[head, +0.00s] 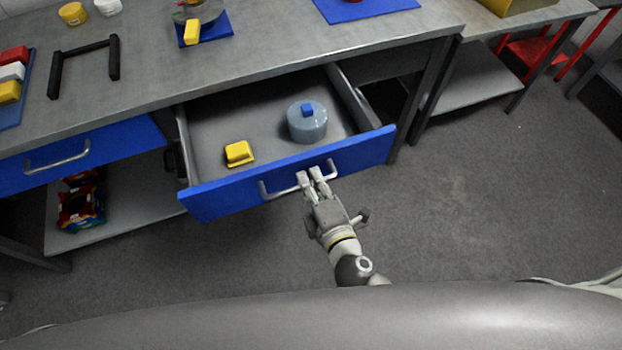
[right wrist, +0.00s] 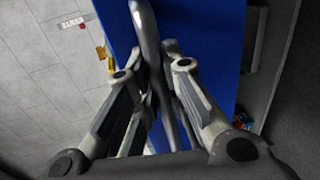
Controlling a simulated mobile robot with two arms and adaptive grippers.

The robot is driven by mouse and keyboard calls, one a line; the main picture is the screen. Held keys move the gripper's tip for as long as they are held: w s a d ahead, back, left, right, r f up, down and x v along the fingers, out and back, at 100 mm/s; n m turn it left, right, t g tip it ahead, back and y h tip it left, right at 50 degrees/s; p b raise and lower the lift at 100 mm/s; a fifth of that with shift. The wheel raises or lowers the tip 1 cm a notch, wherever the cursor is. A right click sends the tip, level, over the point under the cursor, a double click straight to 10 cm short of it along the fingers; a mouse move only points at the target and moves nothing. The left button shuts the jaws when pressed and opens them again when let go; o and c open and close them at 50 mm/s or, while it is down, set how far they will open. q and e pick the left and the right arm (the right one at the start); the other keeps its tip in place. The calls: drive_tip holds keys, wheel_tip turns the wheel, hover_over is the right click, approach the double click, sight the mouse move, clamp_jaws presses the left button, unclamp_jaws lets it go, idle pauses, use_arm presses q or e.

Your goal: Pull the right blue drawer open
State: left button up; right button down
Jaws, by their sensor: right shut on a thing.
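The right blue drawer (head: 228,200) is pulled well out from the workbench, and its grey inside shows. Its silver handle (head: 268,192) runs across the blue front. My right gripper (head: 310,175) is shut on the handle near its right part. In the right wrist view the handle (right wrist: 147,30) passes between the two fingers (right wrist: 160,75), with the blue drawer front (right wrist: 215,45) behind. Inside the drawer are a grey-blue round container (head: 307,127) with a blue knob on top and a yellow block (head: 239,152). My left gripper is not in view.
The left blue drawer (head: 80,155) is shut. The workbench top (head: 270,45) holds a black frame handle (head: 85,65), blue mats and small coloured items. A lower shelf (head: 130,205) carries a colourful packet (head: 80,207). The floor (head: 480,190) to the right is clear.

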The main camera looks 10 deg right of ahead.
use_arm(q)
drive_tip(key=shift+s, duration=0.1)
use_arm(e)
drive_tip(key=c, duration=1.5)
unclamp_jaws()
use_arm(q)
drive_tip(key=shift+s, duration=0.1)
use_arm(e)
drive_tip(key=v, duration=1.2)
drive_tip(key=shift+f, duration=0.1)
